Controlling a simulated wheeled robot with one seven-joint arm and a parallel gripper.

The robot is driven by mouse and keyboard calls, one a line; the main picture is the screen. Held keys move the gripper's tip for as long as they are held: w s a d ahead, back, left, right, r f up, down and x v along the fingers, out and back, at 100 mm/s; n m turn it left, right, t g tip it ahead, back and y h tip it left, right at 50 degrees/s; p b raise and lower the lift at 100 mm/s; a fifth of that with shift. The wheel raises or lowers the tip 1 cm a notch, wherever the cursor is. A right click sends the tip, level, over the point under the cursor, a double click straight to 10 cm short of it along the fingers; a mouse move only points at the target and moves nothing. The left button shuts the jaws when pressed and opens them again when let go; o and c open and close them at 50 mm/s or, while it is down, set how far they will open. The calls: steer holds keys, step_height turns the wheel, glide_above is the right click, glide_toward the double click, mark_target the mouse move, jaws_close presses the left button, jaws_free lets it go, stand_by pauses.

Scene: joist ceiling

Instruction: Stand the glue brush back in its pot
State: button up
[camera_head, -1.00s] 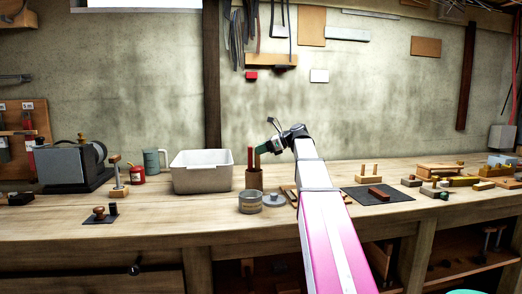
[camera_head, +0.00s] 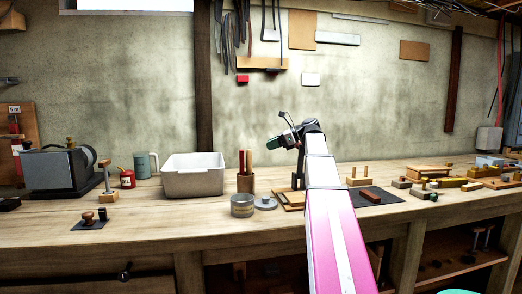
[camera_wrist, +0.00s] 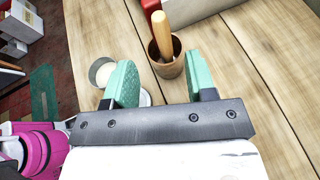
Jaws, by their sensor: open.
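A brown pot (camera_head: 246,184) stands on the bench, left of my gripper (camera_head: 283,139). A wooden brush handle (camera_head: 249,161) and a red handle (camera_head: 241,160) rise from it. In the wrist view the wooden handle (camera_wrist: 163,36) leans a little, its lower end inside the pot (camera_wrist: 169,69); the bristles cannot be made out. My gripper (camera_wrist: 163,80) is open and empty, green fingers apart. The pot shows ahead of the fingers, clear of them. The head view shows a gap between gripper and handles.
A metal tin (camera_head: 242,206) and its lid (camera_head: 265,203) sit in front of the pot. A white bin (camera_head: 193,184) stands to its left. A dark mat (camera_head: 382,201) with blocks lies right of my arm. The bench front between tin and left mat is clear.

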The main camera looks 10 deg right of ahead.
steer(key=shift+v, duration=1.5)
